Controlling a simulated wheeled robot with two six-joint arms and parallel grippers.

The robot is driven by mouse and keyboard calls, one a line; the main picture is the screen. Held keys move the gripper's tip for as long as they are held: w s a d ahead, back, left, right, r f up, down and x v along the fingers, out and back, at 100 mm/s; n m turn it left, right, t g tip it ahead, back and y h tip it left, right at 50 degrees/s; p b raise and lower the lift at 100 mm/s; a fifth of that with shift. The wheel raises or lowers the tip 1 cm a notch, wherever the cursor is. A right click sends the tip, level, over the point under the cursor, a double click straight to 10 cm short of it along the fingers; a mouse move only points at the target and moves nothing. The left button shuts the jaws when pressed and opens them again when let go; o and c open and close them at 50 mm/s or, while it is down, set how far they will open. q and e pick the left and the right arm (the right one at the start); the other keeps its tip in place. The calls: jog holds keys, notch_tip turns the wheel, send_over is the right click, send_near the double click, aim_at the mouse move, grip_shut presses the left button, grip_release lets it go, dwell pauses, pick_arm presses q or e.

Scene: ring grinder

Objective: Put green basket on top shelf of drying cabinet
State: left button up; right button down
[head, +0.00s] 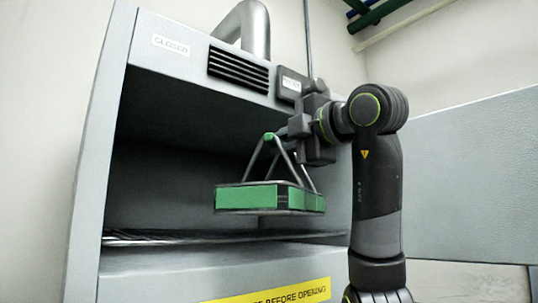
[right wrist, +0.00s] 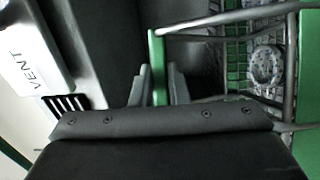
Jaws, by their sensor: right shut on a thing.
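The green basket (head: 262,198) hangs level from its raised handle in front of the open drying cabinet (head: 128,256). My right gripper (head: 280,134) is shut on the green grip of the handle. The top shelf (head: 160,238) is a wire rack inside the cabinet, and the basket is higher than its front edge. In the right wrist view the green handle grip (right wrist: 158,70) is between the fingers. Inside the basket a grey ring-shaped part (right wrist: 266,66) lies on the mesh floor. My left gripper is not in view.
The cabinet door (head: 460,180) stands open on the right, behind my right arm. A vent grille (head: 238,68) and a vent label are on the upper front panel. A yellow warning strip (head: 270,294) is below the shelf. The space above the shelf looks empty.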

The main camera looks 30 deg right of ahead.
jog(key=shift+w+a+r+p, duration=0.1)
jog(key=shift+w+p, duration=0.35)
jog(key=shift+w, duration=1.1)
jog(key=shift+w+r+p, duration=0.1)
jog(key=shift+w+p, duration=0.2)
jog(key=shift+w, duration=0.1)
jog(key=shift+w+f+p, duration=0.1)
jog(key=shift+f+p, duration=0.4)
jog(key=shift+f, duration=1.4)
jog(key=shift+f, duration=0.1)
jog(key=c, duration=1.4)
grip_release()
jog(key=shift+a, duration=0.1)
